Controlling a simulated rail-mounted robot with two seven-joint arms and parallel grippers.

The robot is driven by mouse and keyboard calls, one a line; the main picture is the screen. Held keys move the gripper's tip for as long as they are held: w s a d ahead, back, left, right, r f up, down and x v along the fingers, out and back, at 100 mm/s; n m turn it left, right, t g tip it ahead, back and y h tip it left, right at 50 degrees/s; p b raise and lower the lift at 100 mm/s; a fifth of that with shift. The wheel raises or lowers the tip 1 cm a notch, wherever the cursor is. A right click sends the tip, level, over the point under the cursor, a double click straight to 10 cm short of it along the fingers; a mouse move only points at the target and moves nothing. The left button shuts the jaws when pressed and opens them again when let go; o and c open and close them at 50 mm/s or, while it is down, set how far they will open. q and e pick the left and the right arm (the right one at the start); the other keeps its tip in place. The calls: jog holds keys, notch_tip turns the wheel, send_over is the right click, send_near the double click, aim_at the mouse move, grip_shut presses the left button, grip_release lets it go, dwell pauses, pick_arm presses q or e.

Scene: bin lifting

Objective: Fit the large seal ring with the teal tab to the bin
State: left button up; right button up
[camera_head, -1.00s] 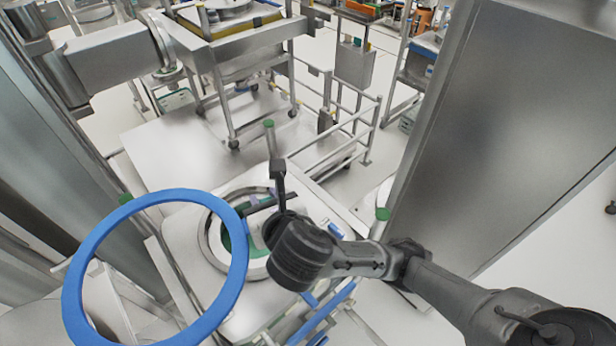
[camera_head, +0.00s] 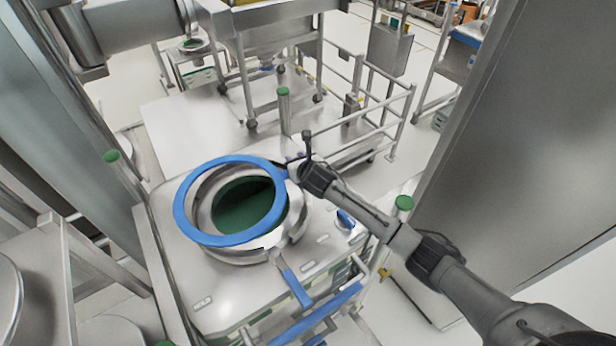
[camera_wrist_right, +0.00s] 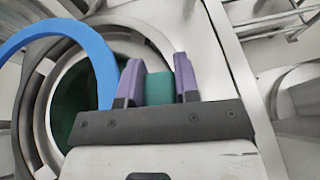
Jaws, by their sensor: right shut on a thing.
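The large blue seal ring (camera_head: 183,205) is over the bin's round mouth in the head view, slightly off to the upper left of its metal collar (camera_head: 240,256). Whether the ring touches the collar is unclear. The bin (camera_head: 215,290) has a dark green interior. My right gripper (camera_head: 290,171) is at the ring's right edge. In the right wrist view, its purple fingers (camera_wrist_right: 158,88) are shut on the teal tab (camera_wrist_right: 159,87), with the blue ring (camera_wrist_right: 55,30) curving away to the left. My left gripper is not in view.
Green-capped posts stand around the bin, one behind it (camera_head: 284,105) and one to its right (camera_head: 404,203). Blue handles (camera_head: 296,287) are at the bin's front. Tall steel panels flank both sides. A railing (camera_head: 395,110) stands behind to the right.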

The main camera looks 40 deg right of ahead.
jog(key=d+f, duration=0.1)
jog(key=f, duration=0.1)
jog(key=d+f+b, duration=0.1)
jog(key=d+f, duration=0.1)
jog(key=d+f+b, duration=0.1)
jog(key=d+f, duration=0.1)
jog(key=f, duration=0.1)
jog(key=shift+w+d, duration=0.1)
jog(key=shift+w, duration=0.2)
jog(key=shift+f+b, duration=1.2)
jog(key=shift+b, duration=0.6)
jog(key=shift+r+p, duration=0.3)
jog(key=shift+p, duration=0.25)
jog(key=shift+f, duration=0.15)
